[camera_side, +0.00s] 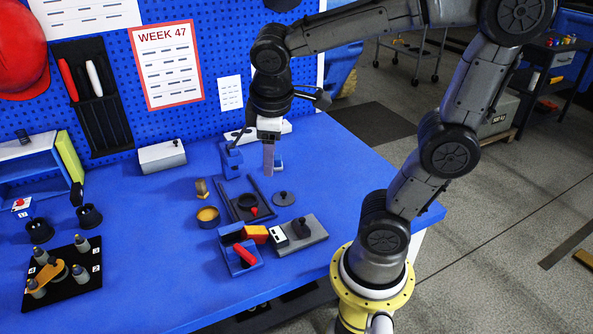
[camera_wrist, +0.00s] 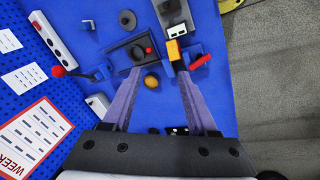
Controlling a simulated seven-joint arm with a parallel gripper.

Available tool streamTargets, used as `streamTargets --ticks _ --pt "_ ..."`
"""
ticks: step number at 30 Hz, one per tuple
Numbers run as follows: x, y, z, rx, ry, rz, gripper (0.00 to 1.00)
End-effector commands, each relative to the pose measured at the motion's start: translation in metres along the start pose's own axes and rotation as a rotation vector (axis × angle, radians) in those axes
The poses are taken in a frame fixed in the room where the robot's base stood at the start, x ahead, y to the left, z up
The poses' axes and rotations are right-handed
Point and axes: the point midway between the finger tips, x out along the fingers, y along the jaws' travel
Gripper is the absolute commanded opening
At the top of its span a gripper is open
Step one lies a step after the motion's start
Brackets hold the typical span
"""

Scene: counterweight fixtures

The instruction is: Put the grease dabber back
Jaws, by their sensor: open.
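I cannot tell for certain which item is the grease dabber. A small red-handled piece (camera_side: 245,254) lies at the blue holder (camera_side: 229,236) near the table's front; it also shows in the wrist view (camera_wrist: 201,62). A yellow block (camera_side: 255,234) sits beside it. A round brass cup (camera_side: 207,214) stands to the left, with a small brass piece (camera_side: 202,187) behind it. My gripper (camera_side: 268,172) points down above the blue table, behind the black tray (camera_side: 233,211). In the wrist view its fingers (camera_wrist: 160,73) are apart with nothing held between them.
A grey plate with a black knob (camera_side: 304,232) and a black disc (camera_side: 283,198) lie right of the tray. A blue lever fixture (camera_side: 231,160) stands near the pegboard. A black board with several pegs (camera_side: 62,277) lies at left. The table's right rear is clear.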

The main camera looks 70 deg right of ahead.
Motion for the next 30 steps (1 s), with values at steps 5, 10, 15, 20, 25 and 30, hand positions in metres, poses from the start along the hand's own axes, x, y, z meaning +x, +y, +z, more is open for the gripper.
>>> streamTargets --ticks 5,10,15,20,25,30 --pt "-0.015 -0.031 0.033 0.193 0.200 -0.099 0.59" --pt "-0.020 -0.050 0.047 0.306 0.316 -0.164 0.59" --pt "-0.021 -0.056 0.051 0.347 0.356 -0.188 0.59" --pt "-0.021 -0.056 0.051 0.347 0.356 -0.189 0.59" --pt "-0.021 -0.056 0.051 0.346 0.356 -0.188 0.59" --pt "-0.021 -0.056 0.051 0.345 0.355 -0.187 0.59"
